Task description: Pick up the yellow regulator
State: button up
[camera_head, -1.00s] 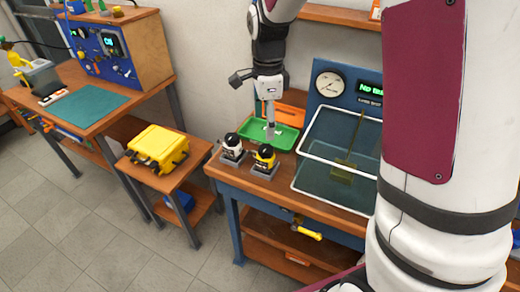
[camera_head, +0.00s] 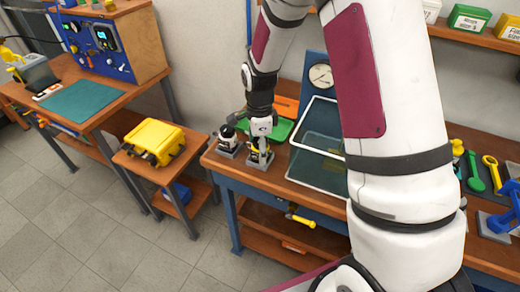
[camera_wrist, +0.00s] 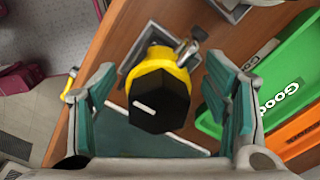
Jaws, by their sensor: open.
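The yellow regulator (camera_wrist: 160,90), with a black top, stands on its small grey base on the wooden bench. In the wrist view it is between the two teal finger pads of my gripper (camera_wrist: 165,105), with a gap on each side. My gripper is open. In the head view my gripper (camera_head: 261,145) is low over the yellow regulator (camera_head: 255,157), which it partly hides. From these views I cannot tell exactly how far the fingers reach down beside it.
A white-and-black regulator (camera_head: 228,138) stands close to the left. A green tray (camera_head: 281,131) lies behind, and it shows in the wrist view (camera_wrist: 285,75). A yellow case (camera_head: 153,141) sits on a side table.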

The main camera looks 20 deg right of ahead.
jog(key=shift+f, duration=0.3)
jog(key=c, duration=1.5)
jog(key=shift+w, duration=0.1)
grip_shut()
jog(key=shift+r, duration=0.15)
